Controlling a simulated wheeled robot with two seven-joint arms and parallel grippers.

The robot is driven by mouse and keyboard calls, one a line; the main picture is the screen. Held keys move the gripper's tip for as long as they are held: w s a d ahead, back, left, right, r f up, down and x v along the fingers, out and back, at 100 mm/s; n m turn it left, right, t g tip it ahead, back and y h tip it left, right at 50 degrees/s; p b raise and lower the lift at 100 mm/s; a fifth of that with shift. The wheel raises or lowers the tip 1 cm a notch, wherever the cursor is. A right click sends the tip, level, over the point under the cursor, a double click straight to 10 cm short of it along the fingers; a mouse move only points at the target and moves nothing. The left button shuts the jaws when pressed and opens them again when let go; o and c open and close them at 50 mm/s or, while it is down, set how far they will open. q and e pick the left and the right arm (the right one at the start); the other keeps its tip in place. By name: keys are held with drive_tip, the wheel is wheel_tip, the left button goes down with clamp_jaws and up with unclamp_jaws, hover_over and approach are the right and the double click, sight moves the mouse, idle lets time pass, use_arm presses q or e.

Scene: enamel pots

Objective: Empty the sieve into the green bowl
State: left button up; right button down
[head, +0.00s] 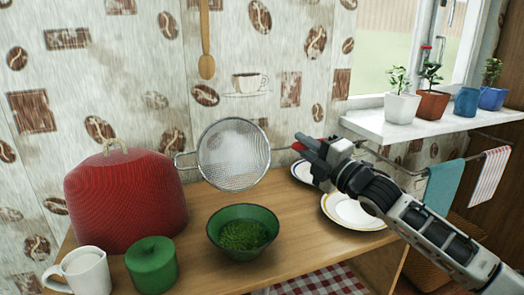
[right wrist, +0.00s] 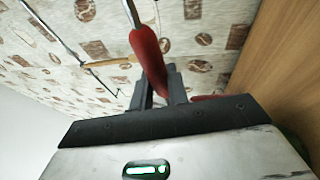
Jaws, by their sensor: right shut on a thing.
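My right gripper (head: 316,149) is shut on the red handle of the sieve (head: 233,154). The red handle (right wrist: 148,55) also shows between its fingers (right wrist: 165,88) in the right wrist view. The sieve is held up above the counter, tilted so that its round mesh faces my head camera. I see nothing lying in the mesh. The green bowl (head: 215,239) stands upright on the counter below the sieve, apart from it, with green bits (head: 243,236) inside. My left gripper is not in view.
A red quilted cover (head: 125,195) stands left of the sieve. A green lidded pot (head: 151,265) and a white jug (head: 84,272) stand at the front left. Plates (head: 353,211) lie under my right arm. Potted plants stand on the sill (head: 420,128).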

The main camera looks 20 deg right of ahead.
idle(0.3)
drive_tip(key=shift+r, duration=0.15)
wheel_tip(320, 180, up, 6)
drive_tip(key=p, duration=0.6)
